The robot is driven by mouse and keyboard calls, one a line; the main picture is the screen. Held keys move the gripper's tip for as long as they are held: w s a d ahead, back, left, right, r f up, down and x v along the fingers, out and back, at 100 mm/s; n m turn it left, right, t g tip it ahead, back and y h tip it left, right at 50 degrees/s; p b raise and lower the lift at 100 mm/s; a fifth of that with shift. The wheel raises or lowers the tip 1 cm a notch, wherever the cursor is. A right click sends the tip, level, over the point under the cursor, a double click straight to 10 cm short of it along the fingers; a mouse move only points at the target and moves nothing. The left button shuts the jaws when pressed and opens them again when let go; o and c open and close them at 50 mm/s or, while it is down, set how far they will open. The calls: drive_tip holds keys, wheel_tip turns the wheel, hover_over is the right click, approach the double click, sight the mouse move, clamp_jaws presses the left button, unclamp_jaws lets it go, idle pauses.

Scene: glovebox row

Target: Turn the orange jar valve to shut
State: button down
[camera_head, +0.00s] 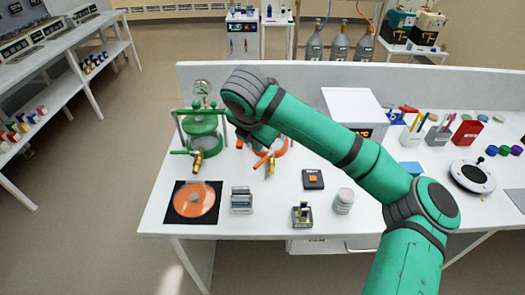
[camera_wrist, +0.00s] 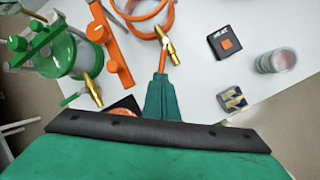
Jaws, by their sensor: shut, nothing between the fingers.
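The orange jar (camera_head: 283,146) stands on the white bench, mostly hidden behind my arm in the head view; part of its orange rim (camera_wrist: 143,12) shows at the top of the wrist view. Its brass valve (camera_head: 270,165) sticks out at the front, and also shows in the wrist view (camera_wrist: 168,47). The valve's orange lever (camera_wrist: 163,62) points from the brass body towards my gripper. My gripper (camera_wrist: 161,78) is shut and empty, its green fingertips at the lever's end; I cannot tell whether they touch. In the head view the fingertips are hidden.
A green jar (camera_head: 203,135) with its own brass valve (camera_head: 197,161) stands close on the left.

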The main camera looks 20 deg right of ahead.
sight(264, 160)
drive_tip(key=s+d+f+n+t+y, duration=0.95)
drive_tip(key=s+d+n, duration=0.2)
drive_tip(key=n, duration=0.65)
drive_tip(key=shift+t+y, duration=0.25)
drive_tip(key=shift+y, duration=0.1)
drive_tip(key=x, duration=1.3)
drive_tip(key=shift+w+a+f, duration=0.15)
drive_tip(key=shift+a, duration=0.35)
